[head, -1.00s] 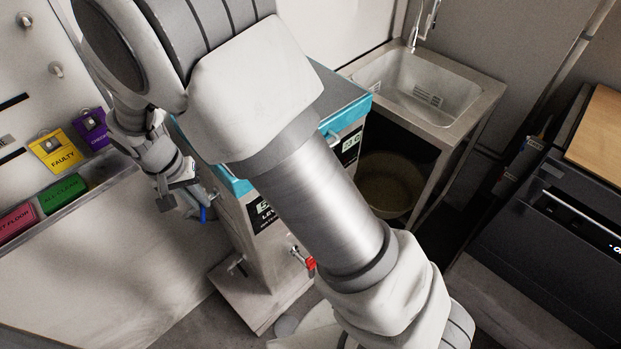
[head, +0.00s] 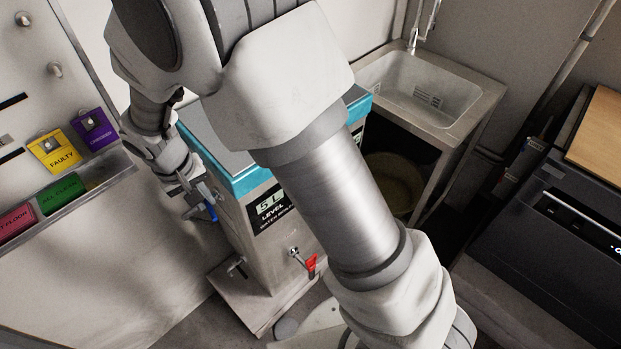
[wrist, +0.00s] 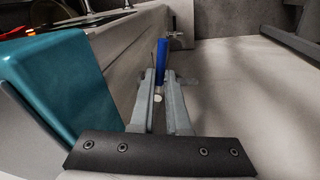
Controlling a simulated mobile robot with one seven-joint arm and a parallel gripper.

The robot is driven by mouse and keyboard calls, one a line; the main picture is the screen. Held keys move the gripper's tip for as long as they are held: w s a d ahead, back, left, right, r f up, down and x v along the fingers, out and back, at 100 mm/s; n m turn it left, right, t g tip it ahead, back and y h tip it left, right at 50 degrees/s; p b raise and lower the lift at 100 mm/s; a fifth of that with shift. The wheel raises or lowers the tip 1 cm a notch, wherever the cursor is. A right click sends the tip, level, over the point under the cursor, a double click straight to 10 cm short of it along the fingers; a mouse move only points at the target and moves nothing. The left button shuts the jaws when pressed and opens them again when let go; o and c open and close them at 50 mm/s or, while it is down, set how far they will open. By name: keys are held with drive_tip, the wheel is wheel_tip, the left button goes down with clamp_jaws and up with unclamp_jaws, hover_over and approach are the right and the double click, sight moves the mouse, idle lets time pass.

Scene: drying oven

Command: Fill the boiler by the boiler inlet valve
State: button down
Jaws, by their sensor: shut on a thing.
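The boiler (head: 247,240) is a steel box with a teal-edged lid, standing at centre in the head view. Its front carries a black label reading "5 L LEVEL" (head: 270,207). A valve with a blue handle (head: 211,212) is on its left side, taken to be the inlet valve. The blue handle (wrist: 161,60) stands upright in the wrist view, at the fingertips. My gripper (head: 197,200) is beside the boiler's left side, its fingers (wrist: 160,80) shut on the blue handle. The valve body is mostly hidden. A red-handled valve (head: 311,263) is low on the front.
A sink (head: 420,85) stands behind right, with a bucket (head: 392,180) beneath. A dark appliance (head: 550,225) is at right.

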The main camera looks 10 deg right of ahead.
drive_tip(key=shift+w+d+n, duration=0.15)
drive_tip(key=shift+d+n, duration=0.3)
drive_tip(key=shift+n, duration=0.65)
drive_tip(key=c, duration=0.8)
unclamp_jaws()
wheel_tip(320, 180, up, 17)
drive_tip(key=s+a+p, duration=0.1)
drive_tip(key=s+p, duration=0.2)
drive_tip(key=s+d+r+m+t+y+p, duration=0.1)
drive_tip(key=s+d+r, duration=0.1)
drive_tip(key=d+r, duration=0.45)
drive_tip(key=s+d+r+m+t, duration=0.1)
drive_tip(key=d+r+m, duration=0.15)
drive_tip(key=d, duration=0.65)
drive_tip(key=s+d, duration=0.3)
drive_tip(key=s+d+r+m+t+p, duration=0.1)
drive_tip(key=s+d, duration=0.2)
drive_tip(key=s+d+r+m+t, duration=0.1)
drive_tip(key=s+d, duration=0.2)
drive_tip(key=d, duration=0.1)
drive_tip(key=shift+s, duration=0.15)
